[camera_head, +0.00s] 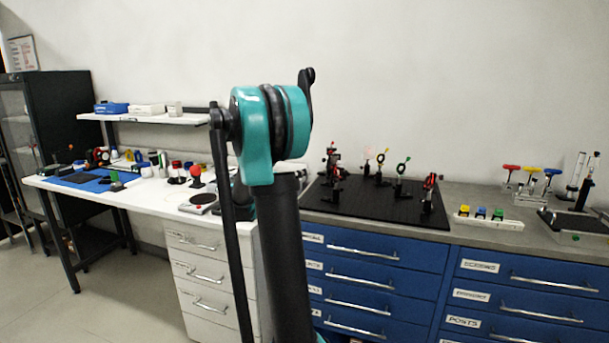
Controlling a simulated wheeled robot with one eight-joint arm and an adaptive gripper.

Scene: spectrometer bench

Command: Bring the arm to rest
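My arm (283,250) stands in the middle of the view, a dark link rising to a teal joint (256,135). A thin dark rod or cable runs down along its left side. The arm hides part of the bench behind it. My gripper cannot be made out in this view, so I cannot see whether it holds anything.
A white desk (100,200) with small tools and a blue mat (72,178) stands left, under a white shelf (150,118). A grey counter (470,232) over blue drawers stands right, bearing a black optics board (345,203) with several mounts. The floor (110,300) at left is clear.

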